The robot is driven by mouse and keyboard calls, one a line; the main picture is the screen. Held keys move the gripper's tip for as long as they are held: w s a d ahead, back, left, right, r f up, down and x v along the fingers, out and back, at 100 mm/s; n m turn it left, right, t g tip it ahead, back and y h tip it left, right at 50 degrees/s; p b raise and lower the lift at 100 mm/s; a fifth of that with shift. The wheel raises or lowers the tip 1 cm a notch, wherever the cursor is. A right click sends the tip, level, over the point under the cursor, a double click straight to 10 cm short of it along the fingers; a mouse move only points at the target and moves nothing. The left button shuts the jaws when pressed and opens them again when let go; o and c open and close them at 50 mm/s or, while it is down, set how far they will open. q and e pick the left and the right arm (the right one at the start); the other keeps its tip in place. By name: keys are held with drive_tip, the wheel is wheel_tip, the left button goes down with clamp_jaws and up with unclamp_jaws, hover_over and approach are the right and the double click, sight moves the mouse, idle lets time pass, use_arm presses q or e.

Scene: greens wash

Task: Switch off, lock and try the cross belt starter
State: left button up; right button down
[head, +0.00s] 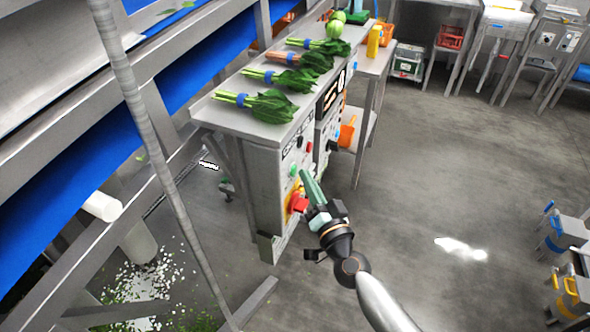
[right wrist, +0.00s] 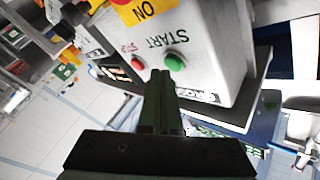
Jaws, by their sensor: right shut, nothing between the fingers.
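The starter box (head: 268,185) is a grey panel under the end of the greens bench, with a dark-lettered label whose words are hard to read. Its green START button (right wrist: 174,62) and red STOP button (right wrist: 138,62) show in the right wrist view. A red switch handle (head: 298,204) on a yellow plate sits below the buttons; the wrist view shows "ON" on the yellow plate (right wrist: 140,9). My right gripper (head: 306,174) is shut and empty, its green fingers (right wrist: 160,100) close in front of the box face near the buttons; contact cannot be told. No padlock is identifiable. My left gripper is out of view.
Bunches of greens (head: 268,104) lie on the bench (head: 228,115) above the box. A second panel (head: 329,122) adjoins behind it, with an orange scoop (head: 347,132) beyond. A blue belt (head: 60,200) and steel frame stand at left.

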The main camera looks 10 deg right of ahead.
drive_tip(key=shift+w+a, duration=0.35)
drive_tip(key=shift+a, duration=0.2)
idle(0.7)
drive_tip(key=shift+s+d, duration=0.1)
drive_tip(key=shift+d, duration=0.05)
drive_tip(key=shift+s+d, duration=0.4)
drive_tip(key=shift+d, duration=0.2)
drive_tip(key=shift+s+d, duration=0.75)
drive_tip(key=shift+d, duration=0.3)
drive_tip(key=shift+s+d, duration=0.7)
drive_tip(key=shift+d, duration=0.35)
